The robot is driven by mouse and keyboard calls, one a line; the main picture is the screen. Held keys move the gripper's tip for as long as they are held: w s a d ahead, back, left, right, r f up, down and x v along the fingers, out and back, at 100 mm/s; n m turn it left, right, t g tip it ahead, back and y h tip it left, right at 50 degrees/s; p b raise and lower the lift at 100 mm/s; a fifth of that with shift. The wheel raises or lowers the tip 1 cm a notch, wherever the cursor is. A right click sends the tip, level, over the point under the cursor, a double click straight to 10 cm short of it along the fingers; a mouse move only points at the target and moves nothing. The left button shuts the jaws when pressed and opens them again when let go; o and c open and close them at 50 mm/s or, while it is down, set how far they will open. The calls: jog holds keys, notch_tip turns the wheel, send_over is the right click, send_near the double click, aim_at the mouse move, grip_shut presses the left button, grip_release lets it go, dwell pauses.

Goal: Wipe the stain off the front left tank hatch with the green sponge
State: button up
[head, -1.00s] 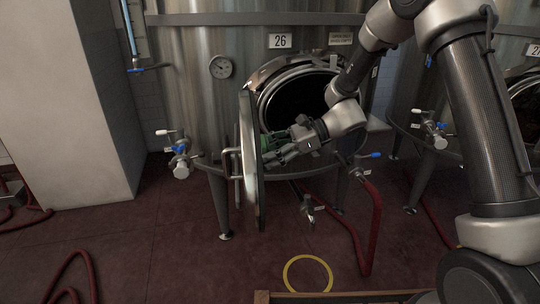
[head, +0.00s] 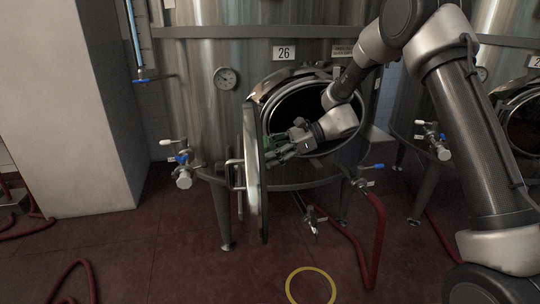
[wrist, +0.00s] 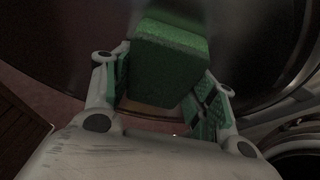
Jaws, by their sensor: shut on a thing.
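The tank hatch (head: 254,190) stands swung open at the front left of tank 26, seen nearly edge-on in the head view. Its inner face fills the dark background of the wrist view (wrist: 250,45). My gripper (head: 269,148) is at the upper half of that inner face, between the hatch and the round tank opening (head: 300,110). It is shut on the green sponge (wrist: 168,62), whose far end is close to the hatch face; I cannot tell whether they touch. I cannot make out the stain in either view now.
A dial gauge (head: 226,78) and a blue-handled valve (head: 183,170) are on the tank, left of the hatch. A red hose (head: 377,240) and a yellow ring (head: 311,285) lie below. A pale pillar (head: 80,110) stands at the left.

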jog(key=s+d, duration=0.2)
jog(key=s, duration=1.3)
jog(key=shift+s, duration=0.2)
dwell(0.7)
jog(key=shift+d, duration=0.1)
jog(key=shift+w+d, duration=0.2)
jog(key=shift+d, duration=0.75)
jog(key=shift+w+d, duration=0.15)
jog(key=shift+d, duration=0.8)
jog(key=shift+w+d, duration=0.2)
jog(key=shift+d, duration=0.75)
jog(key=shift+d, duration=0.15)
jog(key=shift+w+d, duration=0.15)
jog(key=shift+d, duration=0.55)
jog(key=shift+w+d, duration=0.1)
jog(key=shift+d, duration=0.55)
